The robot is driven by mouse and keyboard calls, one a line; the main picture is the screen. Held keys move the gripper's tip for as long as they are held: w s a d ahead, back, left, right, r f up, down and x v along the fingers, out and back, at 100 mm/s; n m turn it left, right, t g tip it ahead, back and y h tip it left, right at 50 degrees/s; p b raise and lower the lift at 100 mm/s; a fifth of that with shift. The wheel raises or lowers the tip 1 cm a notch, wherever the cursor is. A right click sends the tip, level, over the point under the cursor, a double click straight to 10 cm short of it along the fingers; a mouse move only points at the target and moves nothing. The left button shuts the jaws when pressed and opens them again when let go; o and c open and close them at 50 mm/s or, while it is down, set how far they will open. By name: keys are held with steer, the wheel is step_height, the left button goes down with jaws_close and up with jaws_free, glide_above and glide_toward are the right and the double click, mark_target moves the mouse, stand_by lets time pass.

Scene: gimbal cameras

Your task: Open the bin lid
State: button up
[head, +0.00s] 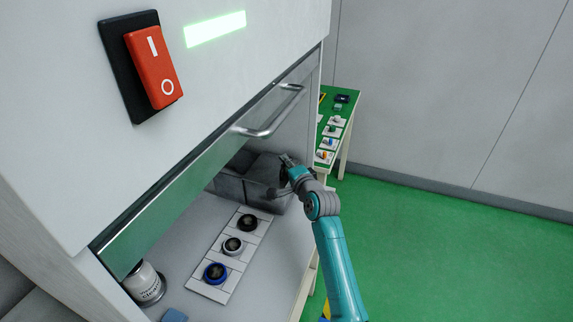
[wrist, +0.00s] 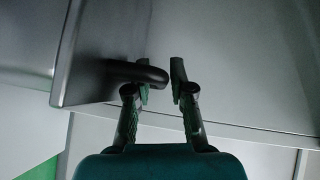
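The bin appears to be the dark grey box (head: 240,186) standing at the far end of the cabinet's work surface; its lid looks down. In the wrist view, a grey panel of it (wrist: 88,62) carries a rounded black handle (wrist: 128,75) pointing right. My gripper (head: 286,160) is at the bin's right side. In the wrist view my gripper (wrist: 161,80) is open, with one finger on each side of a gap. The handle's tip reaches past the left finger into this gap, close to the right finger. I cannot tell whether either finger touches it.
A raised glass sash with a metal bar handle (head: 270,120) hangs above the bin. A white rack (head: 229,257) with 3 round-topped items and a white bottle (head: 145,283) stand nearer. A red switch (head: 152,67) is on the cabinet front. The green floor (head: 450,250) at right is clear.

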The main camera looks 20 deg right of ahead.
mark_target(257, 165)
jaws_close()
steer(key=w+a, duration=0.4)
steer(key=a, duration=0.1)
steer(key=w+a, duration=0.2)
steer(key=a, duration=0.1)
steer(key=shift+w+a, duration=0.1)
steer(key=shift+a, duration=0.15)
steer(key=shift+o, duration=0.8)
jaws_free()
steer(key=s+d+r, duration=0.1)
steer(key=s, duration=1)
steer(key=shift+s+d+r, duration=0.25)
steer(key=shift+s+d, duration=0.1)
